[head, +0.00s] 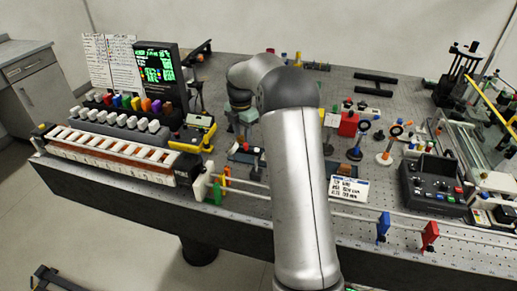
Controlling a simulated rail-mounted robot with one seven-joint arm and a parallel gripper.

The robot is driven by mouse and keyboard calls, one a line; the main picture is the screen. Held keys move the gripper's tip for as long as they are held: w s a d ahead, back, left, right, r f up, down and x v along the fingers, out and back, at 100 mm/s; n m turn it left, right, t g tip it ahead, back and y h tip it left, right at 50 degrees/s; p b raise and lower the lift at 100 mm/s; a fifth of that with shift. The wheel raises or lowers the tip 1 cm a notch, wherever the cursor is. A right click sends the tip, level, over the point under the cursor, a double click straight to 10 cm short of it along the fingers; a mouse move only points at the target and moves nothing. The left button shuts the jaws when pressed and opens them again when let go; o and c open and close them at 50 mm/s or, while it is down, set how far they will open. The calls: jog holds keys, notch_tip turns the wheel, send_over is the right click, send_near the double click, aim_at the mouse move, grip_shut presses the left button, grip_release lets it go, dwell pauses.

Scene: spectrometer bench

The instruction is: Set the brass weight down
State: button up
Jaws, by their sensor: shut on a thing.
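My silver arm rises from the bottom middle and bends at the top, and its end points down over the left-middle part of the bench in the head view. My gripper (244,132) is small and partly covered by my own arm there, low over the bench top. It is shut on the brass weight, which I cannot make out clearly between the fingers. Whether the weight touches the surface below cannot be told.
A yellow device (193,132) and a long slotted rack (118,160) stand left of my gripper. A white label card (348,189), a red block (348,124) and round optic mounts (390,145) stand to the right. A dark control box (433,185) is farther right.

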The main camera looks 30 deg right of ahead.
jog(key=shift+f+p, duration=0.4)
jog(key=shift+f, duration=2.5)
jog(key=shift+f, duration=0.2)
jog(key=o, duration=1.2)
jog(key=shift+o, duration=0.2)
jog(key=shift+r, duration=0.1)
